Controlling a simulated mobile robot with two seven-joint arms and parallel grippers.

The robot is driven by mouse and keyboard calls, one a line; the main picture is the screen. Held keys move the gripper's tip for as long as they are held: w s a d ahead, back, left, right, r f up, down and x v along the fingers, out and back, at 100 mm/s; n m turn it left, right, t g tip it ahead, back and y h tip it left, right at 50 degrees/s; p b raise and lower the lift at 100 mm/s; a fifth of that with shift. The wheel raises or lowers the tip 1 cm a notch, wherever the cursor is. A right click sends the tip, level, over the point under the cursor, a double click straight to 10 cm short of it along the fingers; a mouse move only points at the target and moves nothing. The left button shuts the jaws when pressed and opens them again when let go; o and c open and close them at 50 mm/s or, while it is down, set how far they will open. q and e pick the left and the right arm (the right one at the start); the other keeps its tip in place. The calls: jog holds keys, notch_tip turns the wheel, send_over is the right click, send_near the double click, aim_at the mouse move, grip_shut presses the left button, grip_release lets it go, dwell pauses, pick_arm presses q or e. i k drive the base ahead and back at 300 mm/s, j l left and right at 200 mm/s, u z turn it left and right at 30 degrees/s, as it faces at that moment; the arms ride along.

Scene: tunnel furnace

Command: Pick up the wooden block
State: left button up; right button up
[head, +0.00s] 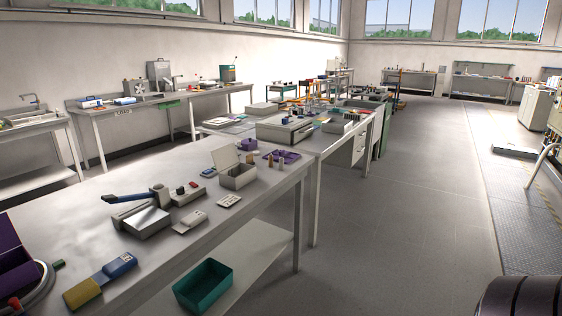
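I cannot pick out the wooden block with certainty. Small tan upright pieces (282,162) stand on the near table beside an open grey box (238,178). They are too small to tell whether one is a wooden block. Small brown and red bits also show on a low grey unit (187,195) left of the box. Neither of my grippers is in view.
The long near table (95,205) carries a blue-handled device (140,212), a blue and yellow item (102,280) and a purple tray (284,157). A teal bin (203,285) sits on its lower shelf.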

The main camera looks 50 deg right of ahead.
aim_at(249, 158)
jog(key=z, duration=1.3)
jog(key=u, duration=0.25)
jog(key=i+j+z, duration=0.1)
jog(key=i+j, duration=0.25)
jog(key=i+l+u, duration=0.1)
jog(key=u, duration=0.55)
jog(key=i+l+u, duration=0.1)
jog(key=l+u, duration=0.25)
jog(key=i+l+u, duration=0.1)
jog(key=l+u, duration=0.25)
